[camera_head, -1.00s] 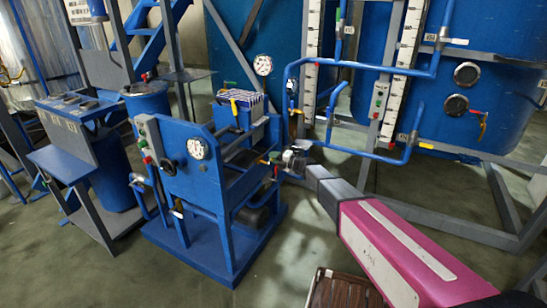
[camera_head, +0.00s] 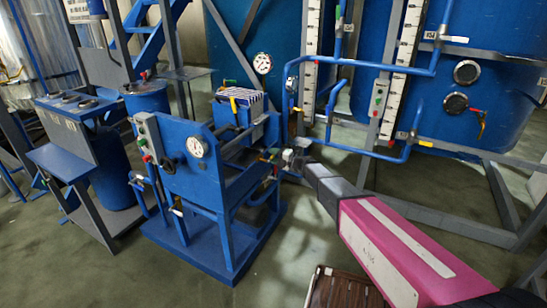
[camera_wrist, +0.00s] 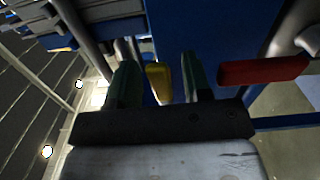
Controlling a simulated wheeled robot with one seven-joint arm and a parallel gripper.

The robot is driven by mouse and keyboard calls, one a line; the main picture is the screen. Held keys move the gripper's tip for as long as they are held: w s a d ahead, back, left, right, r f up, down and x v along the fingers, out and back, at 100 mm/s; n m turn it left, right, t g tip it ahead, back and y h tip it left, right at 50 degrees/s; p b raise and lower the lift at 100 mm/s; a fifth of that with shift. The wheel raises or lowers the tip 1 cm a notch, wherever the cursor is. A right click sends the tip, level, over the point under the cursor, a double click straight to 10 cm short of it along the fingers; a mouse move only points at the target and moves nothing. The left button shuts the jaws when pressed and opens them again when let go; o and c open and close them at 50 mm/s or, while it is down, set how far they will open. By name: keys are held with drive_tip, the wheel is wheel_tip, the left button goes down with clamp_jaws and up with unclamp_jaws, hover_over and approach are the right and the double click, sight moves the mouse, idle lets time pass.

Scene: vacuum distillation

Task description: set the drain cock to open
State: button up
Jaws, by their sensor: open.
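A yellow cock handle (camera_wrist: 158,82) stands between the two green fingers of my gripper (camera_wrist: 157,62) in the wrist view. The fingers are apart, with a gap on both sides of the handle. A red handle (camera_wrist: 264,70) lies to the right, outside the fingers. In the head view my gripper (camera_head: 291,158) is at the right side of the blue machine frame (camera_head: 190,178), beside a small yellow handle (camera_head: 267,155). The fingertips are too small there to make out. I cannot tell from the frames which handle belongs to the drain cock.
A blue pipe (camera_head: 365,152) runs close behind and right of my gripper. A large blue tank (camera_head: 500,110) with a red-handled valve stands at the right. A brown crate (camera_head: 345,290) is on the floor below my arm. Open floor lies in front of the machine.

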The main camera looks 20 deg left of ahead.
drive_tip(key=s+d, duration=0.1)
drive_tip(key=d, duration=0.9)
drive_tip(key=shift+s+d, duration=0.3)
drive_tip(key=shift+d, duration=0.05)
drive_tip(key=s+d+f+m+g+h, duration=0.1)
drive_tip(key=s+d+m+h, duration=0.5)
drive_tip(key=d+m, duration=0.5)
drive_tip(key=s+d+f+m+g+h, duration=0.1)
drive_tip(key=s+d+m+h, duration=0.5)
drive_tip(key=d, duration=1.3)
drive_tip(key=s+d+f+m+h, duration=0.2)
drive_tip(key=s+d+m+h, duration=0.3)
drive_tip(key=s+d+m, duration=0.6)
drive_tip(key=d+m, duration=0.5)
drive_tip(key=m, duration=0.1)
drive_tip(key=shift+f+m+g+h, duration=0.2)
drive_tip(key=shift+m+g+h, duration=0.1)
drive_tip(key=shift+g+h, duration=0.1)
